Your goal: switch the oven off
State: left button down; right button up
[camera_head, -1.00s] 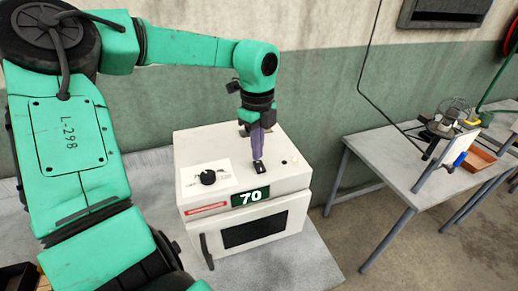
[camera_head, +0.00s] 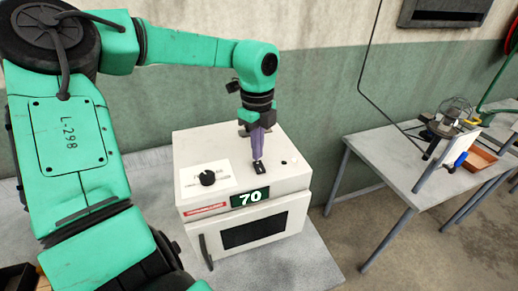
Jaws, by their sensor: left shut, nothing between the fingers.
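The white oven (camera_head: 195,150) stands on the grey table on the left, its front door shut, with a dark window (camera_head: 254,230) and a dark handle (camera_head: 205,251). A green display (camera_head: 250,197) on its front reads 70. A black knob (camera_head: 207,178) sits on a white plate on the oven's top. A small black switch (camera_head: 260,169) is on the top, to the right of the knob. My left gripper (camera_head: 258,158) is shut and empty, pointing down with its tips at the switch; they partly hide it, and I cannot tell whether they touch. My right gripper is not in view.
A small round button (camera_head: 284,162) is on the oven's top, right of the switch. Another grey table (camera_head: 398,170) on the right holds a wire-caged device (camera_head: 453,112) and an orange tray (camera_head: 480,158). Floor shows between the tables.

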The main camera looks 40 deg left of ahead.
aim_at(258, 163)
pick_arm(q)
jog(key=shift+f, duration=0.2)
dwell(0.6)
jog(key=shift+f+b, duration=0.8)
jog(key=shift+b, duration=0.15)
jog(key=shift+s+r, duration=0.1)
jog(key=shift+r+p, duration=2.25)
jog(key=shift+r, duration=1.3)
jog(key=shift+f, duration=0.1)
